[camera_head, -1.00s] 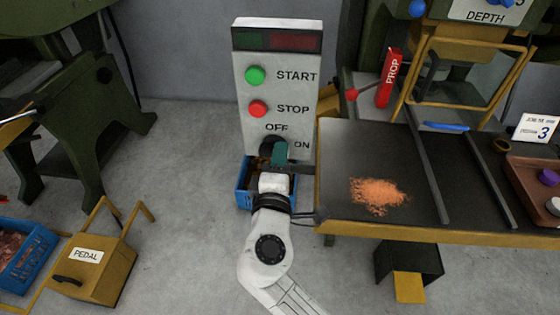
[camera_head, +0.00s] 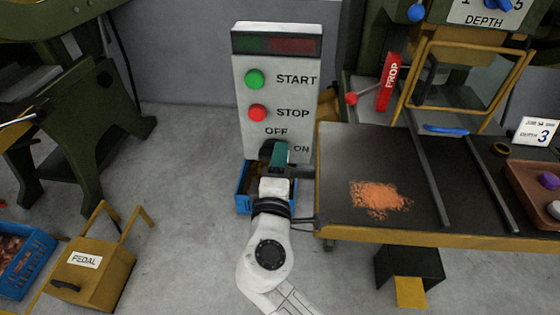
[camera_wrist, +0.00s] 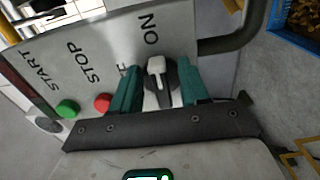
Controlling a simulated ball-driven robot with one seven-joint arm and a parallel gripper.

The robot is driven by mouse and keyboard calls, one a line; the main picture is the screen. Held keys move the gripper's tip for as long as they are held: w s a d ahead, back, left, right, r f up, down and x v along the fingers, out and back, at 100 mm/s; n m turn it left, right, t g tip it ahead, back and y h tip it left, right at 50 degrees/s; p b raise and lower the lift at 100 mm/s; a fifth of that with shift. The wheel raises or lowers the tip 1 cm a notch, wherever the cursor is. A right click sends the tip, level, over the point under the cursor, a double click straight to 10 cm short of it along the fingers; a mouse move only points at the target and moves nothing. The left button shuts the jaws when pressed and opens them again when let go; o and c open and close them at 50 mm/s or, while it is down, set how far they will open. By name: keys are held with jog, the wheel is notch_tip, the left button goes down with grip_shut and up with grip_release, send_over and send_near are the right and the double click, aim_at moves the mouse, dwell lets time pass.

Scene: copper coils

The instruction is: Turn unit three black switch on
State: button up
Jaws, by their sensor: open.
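The grey unit panel (camera_head: 277,105) has START, STOP, OFF and ON labels. Its black switch (camera_wrist: 158,80) shows in the wrist view between my two green fingers, its pale handle end towards the ON label (camera_wrist: 150,28). My gripper (camera_wrist: 156,88) is open around the switch; I cannot tell whether either finger touches it. The left finger partly covers the OFF label. In the head view my gripper (camera_head: 279,155) is in front of the panel's lower part and hides most of the switch.
A green START button (camera_head: 255,79) and red STOP button (camera_head: 258,113) sit above the switch. A dark table (camera_head: 340,165) with copper shavings (camera_head: 378,197) stands close on the right. A blue crate (camera_head: 243,192) is below the panel. A yellow pedal box (camera_head: 92,275) stands on the left.

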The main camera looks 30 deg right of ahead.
jog(key=v, duration=1)
jog(key=shift+s+a, duration=0.25)
jog(key=shift+s, duration=0.05)
